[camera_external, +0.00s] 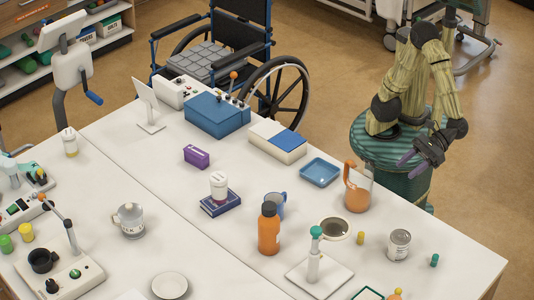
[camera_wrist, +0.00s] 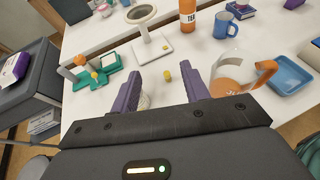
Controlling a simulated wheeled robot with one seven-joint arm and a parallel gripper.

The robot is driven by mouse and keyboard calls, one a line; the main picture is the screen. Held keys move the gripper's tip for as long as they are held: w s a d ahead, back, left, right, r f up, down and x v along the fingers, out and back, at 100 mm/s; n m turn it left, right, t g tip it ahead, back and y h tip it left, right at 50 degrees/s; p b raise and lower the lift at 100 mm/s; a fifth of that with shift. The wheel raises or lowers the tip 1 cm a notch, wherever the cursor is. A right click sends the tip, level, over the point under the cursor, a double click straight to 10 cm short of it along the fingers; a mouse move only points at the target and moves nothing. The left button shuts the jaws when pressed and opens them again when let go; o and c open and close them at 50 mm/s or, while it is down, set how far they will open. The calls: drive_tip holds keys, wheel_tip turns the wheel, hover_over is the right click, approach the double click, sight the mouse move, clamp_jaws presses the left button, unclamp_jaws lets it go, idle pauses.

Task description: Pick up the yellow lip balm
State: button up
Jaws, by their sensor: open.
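The yellow lip balm (camera_external: 361,238) is a small upright cylinder on the white table, between the round-disc stand and the metallic can in the external view. In the wrist view the lip balm (camera_wrist: 167,74) shows between and beyond the purple fingertips, on the bare table. My gripper (camera_external: 405,160) is beyond the table's right edge in the external view, above and apart from the lip balm. In the wrist view my gripper (camera_wrist: 163,86) is open, its two purple fingers well apart, with nothing held.
A can (camera_external: 398,246) and a green cylinder (camera_external: 435,260) stand close to the lip balm. The orange-handled jug (camera_external: 357,188), blue tray (camera_external: 320,172), orange bottle (camera_external: 268,230) and round-disc stand (camera_external: 318,276) are nearby. Another small yellow item (camera_wrist: 94,75) is at the green holder.

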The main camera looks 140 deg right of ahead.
wheel_tip(320, 180, down, 16)
drive_tip(key=shift+r, duration=0.1)
approach(361, 238)
drive_tip(key=w+d+f, duration=0.2)
drive_tip(key=f, duration=0.1)
drive_tip(key=shift+w+d+f, duration=0.15)
drive_tip(key=shift+w+d, duration=0.1)
drive_tip(key=shift+w, duration=0.2)
drive_tip(key=shift+w+f, duration=0.1)
drive_tip(key=x, duration=0.5)
drive_tip(key=shift+w+a, duration=0.15)
drive_tip(key=shift+a, duration=0.1)
drive_tip(key=shift+c, duration=0.5)
